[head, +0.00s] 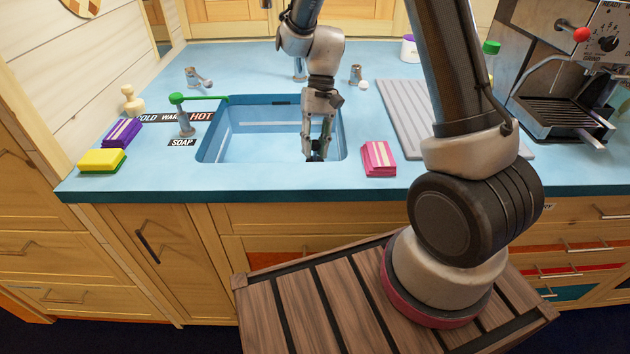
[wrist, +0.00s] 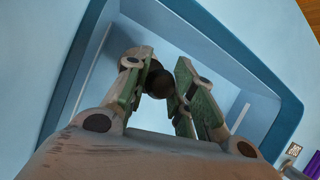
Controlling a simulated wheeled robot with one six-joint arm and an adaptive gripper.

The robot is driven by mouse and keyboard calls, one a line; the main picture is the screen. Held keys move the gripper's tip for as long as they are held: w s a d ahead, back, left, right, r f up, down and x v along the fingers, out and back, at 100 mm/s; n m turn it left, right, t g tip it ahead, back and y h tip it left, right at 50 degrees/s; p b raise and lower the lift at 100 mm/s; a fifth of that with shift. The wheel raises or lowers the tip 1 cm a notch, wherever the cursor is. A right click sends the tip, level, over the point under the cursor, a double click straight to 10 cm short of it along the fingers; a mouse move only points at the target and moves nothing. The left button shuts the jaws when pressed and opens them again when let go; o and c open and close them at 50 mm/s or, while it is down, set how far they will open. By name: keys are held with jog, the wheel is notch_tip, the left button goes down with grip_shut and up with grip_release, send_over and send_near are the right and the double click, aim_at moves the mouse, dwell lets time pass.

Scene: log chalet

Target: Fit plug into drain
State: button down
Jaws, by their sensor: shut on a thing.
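My gripper (head: 317,150) reaches down into the blue sink basin (head: 250,148), toward its right side. In the wrist view my gripper (wrist: 163,85) is shut on a dark, rounded thing, which looks like the plug (wrist: 158,78). The plug sits between the green-padded fingers, and its lower part is hidden. In the head view the fingers largely hide it. I cannot make out the drain in either view. Whether the plug touches the basin floor cannot be told.
A pink sponge stack (head: 379,158) lies right of the basin, by a grey ribbed drainboard (head: 412,115). A green-topped soap tap (head: 184,118) stands left. Purple (head: 122,133) and yellow (head: 102,161) sponges lie farther left. A coffee machine (head: 560,75) stands at right.

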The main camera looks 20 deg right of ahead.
notch_tip(320, 180, down, 8)
jog(key=shift+f, duration=0.1)
jog(key=shift+f, duration=0.15)
jog(key=c, duration=1.2)
grip_release()
jog(key=v, duration=1.2)
jog(key=s+d+r+t, duration=0.2)
jog(key=s+d+r, duration=0.15)
jog(key=r, duration=0.45)
jog(key=s+d+r+t, duration=0.2)
jog(key=s+d+r, duration=0.1)
jog(key=s+r, duration=0.3)
jog(key=s+d+r+t+h, duration=0.1)
jog(key=s+d+r, duration=0.1)
jog(key=s, duration=0.2)
jog(key=s+d+r+t, duration=0.1)
jog(key=s+r+t, duration=0.1)
jog(key=s, duration=0.3)
jog(key=s+d+r+t+h, duration=0.1)
jog(key=s+d+r, duration=0.1)
jog(key=s, duration=0.3)
jog(key=shift+d+r+n+t+h, duration=0.3)
jog(key=shift+d+r+n, duration=0.05)
jog(key=shift+r+n, duration=0.1)
